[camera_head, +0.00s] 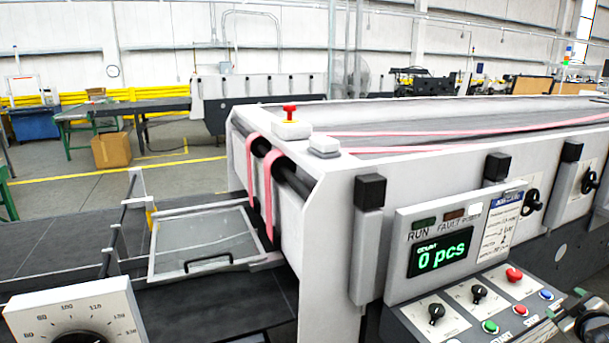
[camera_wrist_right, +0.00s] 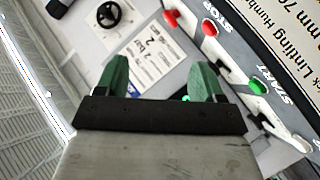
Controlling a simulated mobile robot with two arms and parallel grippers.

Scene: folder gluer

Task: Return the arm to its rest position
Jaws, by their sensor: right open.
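My right gripper (camera_head: 568,303) shows at the lower right edge of the head view, partly cut off, beside the machine's control panel (camera_head: 460,322). In the right wrist view the gripper (camera_wrist_right: 160,78) has its two green fingers apart with nothing between them. The panel's red and green buttons and its STOP and START labels lie beyond the fingers there. Whether the gripper touches the panel cannot be told. My left gripper is not in view.
The folder gluer (camera_head: 335,215) fills the middle and right. Its display (camera_head: 440,253) reads 0 pcs. A red emergency button (camera_head: 290,113) stands on top. A framed clear cover (camera_head: 205,240) and a dial box (camera_head: 78,318) are at left. Open floor with a cardboard box (camera_head: 111,150) lies behind.

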